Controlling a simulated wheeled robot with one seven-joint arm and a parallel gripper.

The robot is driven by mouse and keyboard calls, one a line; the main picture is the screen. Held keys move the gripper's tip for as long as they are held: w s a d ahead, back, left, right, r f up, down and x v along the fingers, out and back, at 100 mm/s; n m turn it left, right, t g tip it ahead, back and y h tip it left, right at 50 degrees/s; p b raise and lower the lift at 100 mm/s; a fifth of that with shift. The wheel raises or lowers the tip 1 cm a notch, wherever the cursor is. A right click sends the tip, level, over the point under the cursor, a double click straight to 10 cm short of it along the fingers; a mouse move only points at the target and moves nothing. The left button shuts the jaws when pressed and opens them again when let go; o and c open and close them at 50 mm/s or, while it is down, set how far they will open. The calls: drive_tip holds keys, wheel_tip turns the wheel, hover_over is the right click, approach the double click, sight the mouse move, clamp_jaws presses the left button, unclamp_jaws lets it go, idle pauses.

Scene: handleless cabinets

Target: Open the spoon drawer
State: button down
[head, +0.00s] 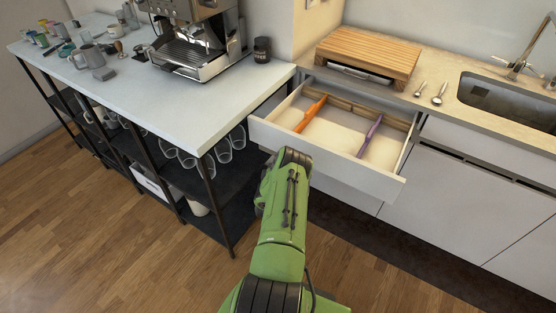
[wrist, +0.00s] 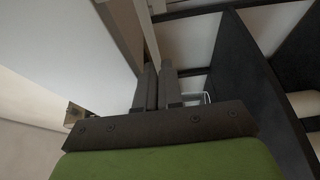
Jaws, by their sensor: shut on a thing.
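The drawer (head: 335,160) under the counter is pulled well out. An orange long-handled item (head: 311,115) and a purple one (head: 370,136) lie inside it on a pale base, with a wooden strip behind. My gripper's fingertips are hidden behind my green arm in the head view, by the left end of the drawer front. In the wrist view my gripper (wrist: 158,75) is shut on an edge of the pale drawer front (wrist: 70,40). The exact contact is hard to make out.
Two spoons (head: 437,94) lie on the counter left of the sink (head: 505,102). A wooden board (head: 370,52) sits behind the drawer. A black-framed shelf table (head: 160,110) with glasses and a coffee machine stands close on the left. The wooden floor in front is clear.

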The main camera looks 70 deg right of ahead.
drive_tip(key=shift+a, duration=0.25)
drive_tip(key=c, duration=1.6)
unclamp_jaws()
drive_tip(key=shift+o, duration=0.2)
drive_tip(key=p+v, duration=1.4)
drive_tip(key=v, duration=0.1)
drive_tip(key=shift+a+p, duration=0.35)
drive_tip(key=shift+s, duration=0.15)
